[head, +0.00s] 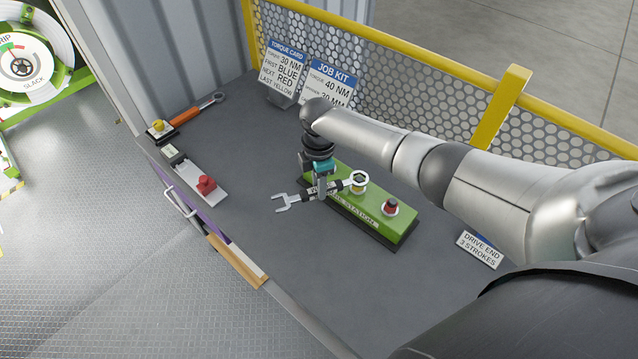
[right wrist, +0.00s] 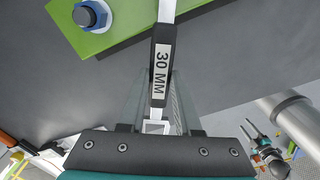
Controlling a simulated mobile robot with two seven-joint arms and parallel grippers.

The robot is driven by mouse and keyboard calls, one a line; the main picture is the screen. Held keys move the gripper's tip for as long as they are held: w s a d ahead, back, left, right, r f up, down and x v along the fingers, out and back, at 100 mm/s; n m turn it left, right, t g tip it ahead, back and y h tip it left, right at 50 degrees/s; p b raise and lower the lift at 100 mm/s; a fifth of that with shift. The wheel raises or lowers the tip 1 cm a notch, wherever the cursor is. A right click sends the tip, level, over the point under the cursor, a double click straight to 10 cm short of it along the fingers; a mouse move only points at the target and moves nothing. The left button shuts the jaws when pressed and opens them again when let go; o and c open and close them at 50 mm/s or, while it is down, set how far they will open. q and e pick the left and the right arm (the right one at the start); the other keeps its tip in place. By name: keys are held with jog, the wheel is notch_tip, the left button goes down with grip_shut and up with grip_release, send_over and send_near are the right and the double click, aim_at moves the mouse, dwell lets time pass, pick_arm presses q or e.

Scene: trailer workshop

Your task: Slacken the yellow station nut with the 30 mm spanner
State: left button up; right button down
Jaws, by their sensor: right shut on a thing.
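My right gripper (head: 322,188) is shut on the dark handle of the 30 mm spanner (head: 334,188), above the green station block (head: 398,231). The handle's "30 MM" label shows in the right wrist view (right wrist: 162,68). The spanner's open jaw points left, off the block. Its ring end (head: 358,178) is at the yellow station nut (head: 359,189); I cannot tell if it is seated around the nut or just above. A red nut (head: 390,206) stands to the right on the block. A blue nut (right wrist: 91,16) shows in the right wrist view. My left gripper seems to show small there (right wrist: 264,152).
An orange-handled wrench (head: 193,112) lies at the back left. A small plate with a red part (head: 206,186) lies left of the station. Cards (head: 327,84) stand at the back before a yellow-railed mesh guard (head: 420,85). The bench front (head: 330,300) is clear.

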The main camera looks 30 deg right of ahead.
jog(key=shift+f, duration=0.15)
jog(key=shift+f+b, duration=0.9)
jog(key=shift+f, duration=0.05)
jog(key=shift+s+r+n+p, duration=0.2)
jog(key=shift+s+n+p, duration=0.5)
jog(key=shift+p, duration=0.1)
jog(key=shift+s+d+f+n+p, duration=0.1)
jog(key=shift+s+d+n+p, duration=0.2)
jog(key=shift+s+n, duration=0.65)
jog(key=shift+s+d+f+n+p, duration=0.1)
jog(key=shift+s+d+n+p, duration=0.2)
jog(key=shift+s+n, duration=0.65)
jog(key=shift+s+d+n+p, duration=0.2)
jog(key=shift+s+n+p, duration=0.1)
jog(key=shift+s+n, duration=0.65)
jog(key=shift+w, duration=0.15)
jog(key=s+d+n, duration=0.4)
jog(key=d+n, duration=0.1)
jog(key=n, duration=0.2)
jog(key=shift+s+d, duration=0.15)
jog(key=shift+s, duration=0.05)
